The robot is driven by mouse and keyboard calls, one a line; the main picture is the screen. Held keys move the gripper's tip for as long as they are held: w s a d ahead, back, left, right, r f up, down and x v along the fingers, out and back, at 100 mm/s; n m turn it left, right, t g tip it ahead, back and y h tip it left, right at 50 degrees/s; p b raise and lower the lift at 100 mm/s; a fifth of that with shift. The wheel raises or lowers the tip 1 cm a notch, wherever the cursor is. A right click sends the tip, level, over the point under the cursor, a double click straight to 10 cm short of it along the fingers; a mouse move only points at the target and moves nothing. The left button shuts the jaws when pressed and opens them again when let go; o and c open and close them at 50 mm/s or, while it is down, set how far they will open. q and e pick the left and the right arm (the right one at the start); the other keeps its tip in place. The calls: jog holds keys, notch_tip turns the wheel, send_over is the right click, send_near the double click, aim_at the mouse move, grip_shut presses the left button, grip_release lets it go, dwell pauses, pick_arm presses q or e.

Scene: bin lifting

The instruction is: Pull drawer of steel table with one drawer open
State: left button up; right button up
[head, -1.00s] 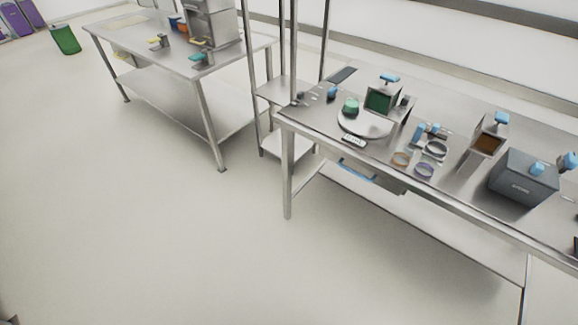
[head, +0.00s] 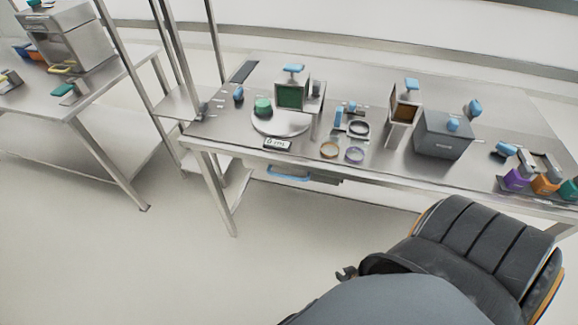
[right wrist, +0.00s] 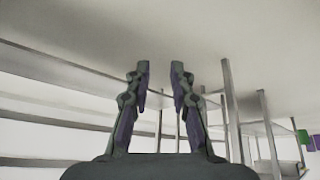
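The steel table (head: 400,178) stands across the upper right of the head view. My left gripper is not in view.
The tabletop holds a round plate (head: 281,123), a grey box (head: 443,135) and several small blue-topped items. A shelf rack (head: 186,103) stands at the table's left end, with another steel table (head: 97,93) further left. The floor in front is clear.

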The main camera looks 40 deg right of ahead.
jog(key=w+d+r+m+t+b, duration=0.2)
jog(key=w+d+r+t+b, duration=0.15)
jog(key=w+d, duration=0.4)
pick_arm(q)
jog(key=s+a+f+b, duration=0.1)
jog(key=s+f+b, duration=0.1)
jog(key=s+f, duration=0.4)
pick_arm(e)
jog(key=m+t+y+b, duration=0.3)
jog(key=t+y+b, duration=0.1)
jog(key=t+y, duration=0.6)
send_near(291, 178)
jog(key=shift+h, duration=0.4)
jog(key=b+x, duration=0.1)
jog(key=x, duration=0.9)
jog(key=shift+f+b, duration=0.15)
jog(key=shift+b, duration=0.2)
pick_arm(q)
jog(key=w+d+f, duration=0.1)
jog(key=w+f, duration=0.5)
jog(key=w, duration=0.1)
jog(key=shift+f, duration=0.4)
pick_arm(e)
jog(key=shift+w, duration=0.15)
jog(key=shift+c, duration=0.2)
